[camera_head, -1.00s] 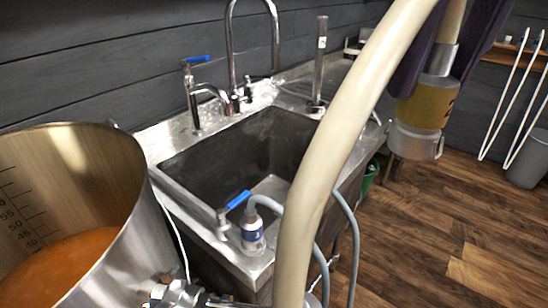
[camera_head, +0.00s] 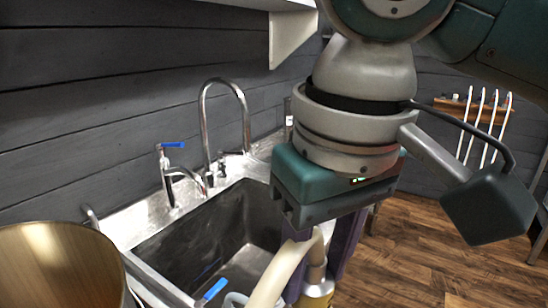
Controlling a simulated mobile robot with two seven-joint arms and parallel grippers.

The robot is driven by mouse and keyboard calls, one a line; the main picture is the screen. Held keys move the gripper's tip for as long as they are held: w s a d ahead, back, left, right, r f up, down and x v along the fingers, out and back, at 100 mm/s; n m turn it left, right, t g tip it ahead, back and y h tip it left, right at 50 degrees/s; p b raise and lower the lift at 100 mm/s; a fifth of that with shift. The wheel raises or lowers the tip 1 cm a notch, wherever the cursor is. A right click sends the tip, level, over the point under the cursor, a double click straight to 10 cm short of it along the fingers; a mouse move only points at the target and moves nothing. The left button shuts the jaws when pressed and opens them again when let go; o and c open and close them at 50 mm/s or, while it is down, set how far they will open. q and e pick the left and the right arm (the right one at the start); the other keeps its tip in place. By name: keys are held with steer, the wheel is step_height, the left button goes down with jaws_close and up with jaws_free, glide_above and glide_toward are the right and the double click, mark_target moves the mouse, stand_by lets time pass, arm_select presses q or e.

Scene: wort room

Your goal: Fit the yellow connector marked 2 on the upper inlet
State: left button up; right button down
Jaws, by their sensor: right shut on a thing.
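My right gripper (camera_head: 319,262) points down at the lower middle of the head view, with its two purple fingers on either side of the yellow connector (camera_head: 317,291). It is shut on the connector, just above the yellow band. The connector's lower end is cut off by the bottom edge of the picture, and its number is not readable. A cream hose (camera_head: 277,275) runs from the connector and curves down to the left. The upper inlet is not in view. My left gripper is not in view.
A steel sink (camera_head: 205,243) with a tall curved tap (camera_head: 203,112) and a blue-handled tap (camera_head: 162,160) lies left of my right gripper. A large steel kettle (camera_head: 60,265) stands at lower left. White hoses (camera_head: 482,125) hang at the back right. Wooden floor (camera_head: 400,260) is clear at right.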

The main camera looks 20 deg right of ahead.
arm_select(q)
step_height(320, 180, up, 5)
steer(key=p, duration=0.3)
arm_select(e)
steer(key=shift+n, duration=0.9)
steer(key=s+a+f+b, duration=0.1)
steer(key=f+b, duration=0.1)
steer(key=f, duration=0.1)
steer(key=s+a+f+b, duration=0.1)
steer(key=f+b, duration=0.2)
steer(key=s+a+f+b, duration=0.1)
steer(key=a+f+b, duration=0.1)
steer(key=f, duration=0.1)
steer(key=shift+b, duration=0.35)
steer(key=shift+f, duration=0.65)
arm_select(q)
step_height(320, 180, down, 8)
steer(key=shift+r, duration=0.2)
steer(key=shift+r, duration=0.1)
arm_select(e)
steer(key=shift+r, duration=0.1)
arm_select(q)
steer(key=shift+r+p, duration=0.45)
steer(key=shift+p, duration=0.2)
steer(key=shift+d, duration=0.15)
